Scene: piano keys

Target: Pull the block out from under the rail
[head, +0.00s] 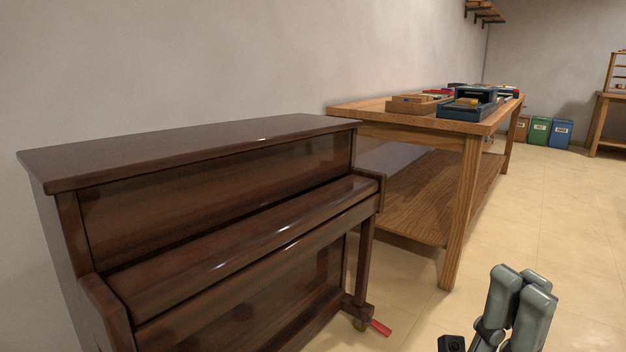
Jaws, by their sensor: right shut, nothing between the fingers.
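The red block (381,327) lies on the floor at the front right foot of the brown upright piano (210,220). Its outer end sticks out to the right from under the dark wooden rail (358,309) at the piano's base. The rest of it is hidden under the rail, beside a yellowish caster (360,324). My right gripper (522,280) is at the lower right, clear of the block and to its right. Its two grey fingers are together with nothing between them. My left gripper is out of view.
A wooden workbench (463,205) with a lower shelf stands behind the piano and carries several trays (467,108). Several bins (540,131) stand at the far wall. The tiled floor (570,235) at right is clear.

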